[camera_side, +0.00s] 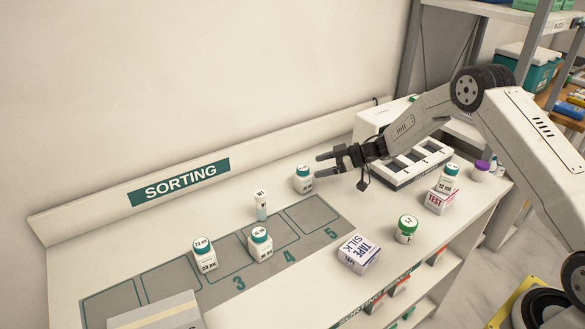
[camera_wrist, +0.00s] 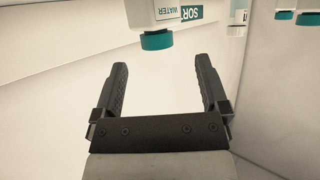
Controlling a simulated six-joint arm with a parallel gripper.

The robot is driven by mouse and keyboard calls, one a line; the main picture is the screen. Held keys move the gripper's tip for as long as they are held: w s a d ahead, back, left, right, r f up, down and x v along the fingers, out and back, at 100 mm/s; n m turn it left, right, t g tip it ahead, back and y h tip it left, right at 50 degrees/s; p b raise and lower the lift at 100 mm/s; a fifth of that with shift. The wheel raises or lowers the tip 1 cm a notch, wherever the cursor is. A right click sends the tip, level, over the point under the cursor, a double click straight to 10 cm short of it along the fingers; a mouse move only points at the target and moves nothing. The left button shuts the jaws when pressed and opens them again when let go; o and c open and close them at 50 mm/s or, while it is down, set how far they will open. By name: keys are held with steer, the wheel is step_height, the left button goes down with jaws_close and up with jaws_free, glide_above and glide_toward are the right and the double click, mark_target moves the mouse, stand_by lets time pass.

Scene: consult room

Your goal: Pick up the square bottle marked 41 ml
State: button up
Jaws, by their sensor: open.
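My gripper (camera_side: 318,166) is open and empty above the back of the counter, its fingers pointing left. A white bottle with a teal cap (camera_side: 303,180) stands just beyond and below the fingertips, apart from them as far as I can tell. In the wrist view, the open fingers (camera_wrist: 161,64) face a white bottle with a teal cap and a "WATER" label (camera_wrist: 168,14), seen upside down beyond the tips. Two more teal-capped white bottles stand on the grey mat; one reads 23 ml (camera_side: 204,257), the other (camera_side: 260,245) is too small to read. I cannot read 41 ml anywhere.
A white rack (camera_side: 405,172) sits under my arm. Silk tape box (camera_side: 358,253), green-capped jar (camera_side: 406,230) and a TEST box (camera_side: 440,200) with a bottle on top stand nearer the front. The numbered mat (camera_side: 320,211) has bare slots.

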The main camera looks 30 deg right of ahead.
mark_target(307, 168)
steer(key=shift+w+a+f, duration=0.15)
steer(key=shift+w+a, duration=0.1)
steer(key=shift+a, duration=0.05)
steer(key=shift+x, duration=2.65)
steer(key=shift+w, duration=0.15)
steer(key=shift+d, duration=0.1)
jaws_close()
